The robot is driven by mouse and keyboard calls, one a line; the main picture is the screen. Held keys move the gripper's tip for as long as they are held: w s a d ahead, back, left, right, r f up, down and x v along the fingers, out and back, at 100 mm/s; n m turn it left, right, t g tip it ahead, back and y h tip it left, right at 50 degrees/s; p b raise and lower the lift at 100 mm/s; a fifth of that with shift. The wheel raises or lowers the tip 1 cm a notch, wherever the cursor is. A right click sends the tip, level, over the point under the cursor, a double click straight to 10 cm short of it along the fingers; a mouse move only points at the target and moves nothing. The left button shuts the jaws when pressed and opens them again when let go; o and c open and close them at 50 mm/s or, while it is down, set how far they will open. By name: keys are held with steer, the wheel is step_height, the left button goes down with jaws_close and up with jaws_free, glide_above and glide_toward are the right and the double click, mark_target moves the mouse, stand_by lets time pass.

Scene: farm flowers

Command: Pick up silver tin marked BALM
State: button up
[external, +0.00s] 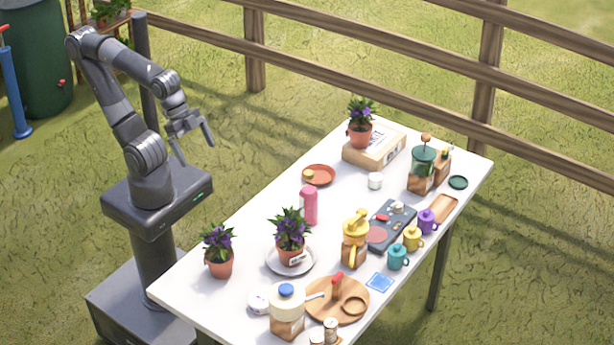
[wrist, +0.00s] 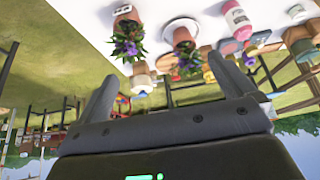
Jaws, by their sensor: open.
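My gripper (external: 195,153) is open and empty, in the air beyond the table's left edge, well away from the tin. Its two spread fingers show in the wrist view (wrist: 163,70) with nothing between them.
The white table (external: 262,210) also holds a pink bottle (external: 309,205), potted plants (external: 219,262), a terracotta plate (external: 319,175), a yellow pitcher (external: 355,230), several mugs (external: 413,239) and a lidded jar (external: 286,310). A wooden fence (external: 370,85) runs behind. The left table edge is mostly clear.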

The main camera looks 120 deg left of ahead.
steer(key=shift+c, duration=1.3)
